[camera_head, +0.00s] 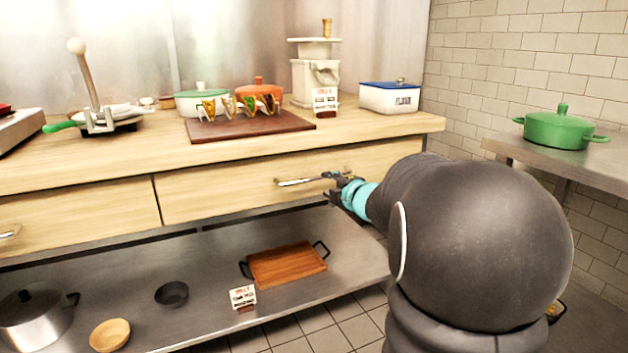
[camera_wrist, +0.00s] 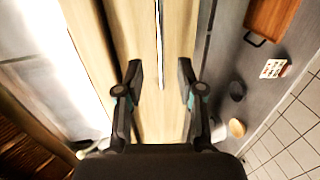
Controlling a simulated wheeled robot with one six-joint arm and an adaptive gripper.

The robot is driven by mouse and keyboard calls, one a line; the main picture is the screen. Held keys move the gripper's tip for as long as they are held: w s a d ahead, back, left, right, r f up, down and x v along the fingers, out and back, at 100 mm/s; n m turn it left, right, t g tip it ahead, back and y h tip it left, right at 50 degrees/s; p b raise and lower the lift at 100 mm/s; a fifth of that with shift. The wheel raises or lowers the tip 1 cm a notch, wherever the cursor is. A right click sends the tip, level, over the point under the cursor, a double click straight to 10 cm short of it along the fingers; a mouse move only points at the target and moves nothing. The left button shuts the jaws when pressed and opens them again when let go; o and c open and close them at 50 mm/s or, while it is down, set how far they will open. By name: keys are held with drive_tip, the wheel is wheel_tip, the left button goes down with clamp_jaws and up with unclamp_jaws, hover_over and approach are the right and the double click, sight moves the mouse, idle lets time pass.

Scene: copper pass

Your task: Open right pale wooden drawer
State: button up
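The right pale wooden drawer (camera_head: 225,188) is closed, its front flush under the countertop. Its thin metal bar handle (camera_head: 300,181) runs horizontally across the front. My gripper (camera_head: 343,180) is at the right end of the handle, partly hidden by my own arm. In the wrist view my gripper (camera_wrist: 160,70) is open, its two dark fingers wide apart. The handle (camera_wrist: 159,40) shows there as a thin bright line running between the fingers, against the drawer front (camera_wrist: 176,30). Neither finger appears to touch the handle.
The wooden countertop (camera_head: 120,153) above holds a brown board (camera_head: 215,129) with tacos. A left drawer (camera_head: 80,213) is closed beside it. The metal shelf (camera_head: 215,285) below holds a wooden tray (camera_head: 288,265) and bowls. A side table (camera_head: 530,150) stands at the right.

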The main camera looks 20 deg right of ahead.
sight(315, 179)
drive_tip(key=w, duration=0.3)
drive_tip(key=w+f, duration=0.1)
drive_tip(key=w, duration=0.2)
drive_tip(key=w+f, duration=0.1)
drive_tip(key=w, duration=0.2)
drive_tip(key=shift+w, duration=0.35)
clamp_jaws()
